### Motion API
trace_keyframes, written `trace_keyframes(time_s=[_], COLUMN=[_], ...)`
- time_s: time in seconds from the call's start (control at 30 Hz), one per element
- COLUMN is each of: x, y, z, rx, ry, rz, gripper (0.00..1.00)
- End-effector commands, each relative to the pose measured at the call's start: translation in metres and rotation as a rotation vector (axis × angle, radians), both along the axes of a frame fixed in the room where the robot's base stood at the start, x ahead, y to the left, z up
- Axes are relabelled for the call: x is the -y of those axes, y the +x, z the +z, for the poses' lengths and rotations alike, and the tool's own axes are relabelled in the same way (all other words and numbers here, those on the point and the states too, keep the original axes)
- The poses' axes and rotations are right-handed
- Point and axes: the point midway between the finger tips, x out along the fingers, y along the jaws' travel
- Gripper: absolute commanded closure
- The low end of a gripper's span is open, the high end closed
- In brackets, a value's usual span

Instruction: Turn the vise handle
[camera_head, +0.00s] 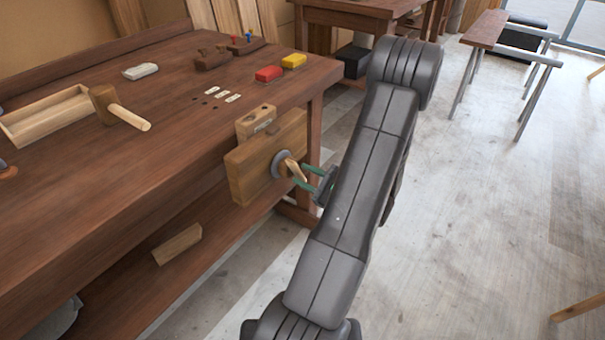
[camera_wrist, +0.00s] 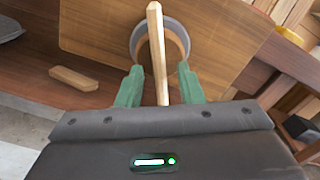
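The vise (camera_head: 262,160) is a wooden block on the front right end of the workbench. Its handle (camera_head: 294,170) is a light wooden bar across a grey round hub. In the wrist view the handle (camera_wrist: 157,50) stands nearly upright in the picture, with the hub (camera_wrist: 160,42) behind its upper part. My gripper (camera_head: 314,178) is at the vise front. Its green fingers (camera_wrist: 158,80) are apart, with the lower end of the handle between them. A gap shows on each side of the handle, so neither finger appears to touch it.
A sawhorse (camera_head: 500,50) stands far right. The floor between is clear.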

Motion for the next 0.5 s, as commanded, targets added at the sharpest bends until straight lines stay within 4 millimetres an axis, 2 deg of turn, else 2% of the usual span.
trace_keyframes(time_s=[0.2, 0.47, 0.5], x=[-0.0105, -0.0108, -0.0107], y=[0.0075, 0.0078, 0.0078], z=[0.0000, 0.0000, 0.0000], rx=[0.000, 0.000, 0.000], ry=[0.000, 0.000, 0.000], rz=[0.000, 0.000, 0.000], gripper=[0.66, 0.66, 0.74])
